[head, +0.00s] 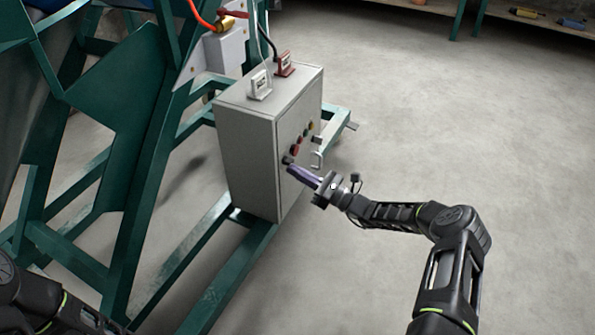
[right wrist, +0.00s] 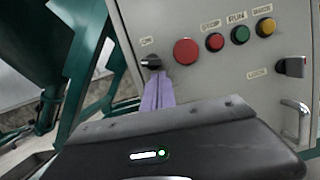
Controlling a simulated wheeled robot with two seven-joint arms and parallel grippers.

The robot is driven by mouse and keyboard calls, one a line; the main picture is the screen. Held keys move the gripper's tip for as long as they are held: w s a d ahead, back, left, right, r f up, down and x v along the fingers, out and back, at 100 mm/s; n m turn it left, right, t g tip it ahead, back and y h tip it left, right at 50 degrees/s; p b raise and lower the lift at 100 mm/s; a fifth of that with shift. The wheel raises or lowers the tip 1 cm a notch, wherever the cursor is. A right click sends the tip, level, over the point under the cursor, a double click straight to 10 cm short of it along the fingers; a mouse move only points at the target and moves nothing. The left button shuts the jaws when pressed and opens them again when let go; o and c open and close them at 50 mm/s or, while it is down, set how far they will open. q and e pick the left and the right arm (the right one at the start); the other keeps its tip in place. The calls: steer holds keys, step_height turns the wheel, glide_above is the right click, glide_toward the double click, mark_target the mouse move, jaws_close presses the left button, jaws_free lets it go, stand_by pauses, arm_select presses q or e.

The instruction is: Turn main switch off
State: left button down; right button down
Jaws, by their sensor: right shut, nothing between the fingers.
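The grey control cabinet (head: 247,140) stands on a green frame. Its front panel (right wrist: 215,75) fills the upper part of the right wrist view. The main switch is a black rotary knob (right wrist: 151,62) at the panel's left, under a small label; it also shows in the head view (head: 287,160). My right gripper (head: 289,168) is shut and empty, its purple fingers pointing at the panel. In the right wrist view its fingertips (right wrist: 160,76) are just below the knob. I cannot tell whether they touch it. My left gripper is out of view; only part of that arm shows.
Right of the knob are a large red button (right wrist: 186,51), smaller red, green and yellow buttons, a black latch (right wrist: 291,67) and a handle (right wrist: 298,120). Green frame beams (head: 240,245) run under and behind the cabinet. The floor (head: 430,120) to the right is clear.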

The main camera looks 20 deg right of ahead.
steer(key=f, duration=0.1)
steer(key=s+f+b, duration=0.1)
steer(key=f, duration=0.1)
steer(key=shift+a+f, duration=0.1)
steer(key=shift+f, duration=0.2)
steer(key=p+v, duration=0.2)
steer(key=v, duration=0.7)
steer(key=shift+s, duration=0.35)
steer(key=shift+a, duration=0.1)
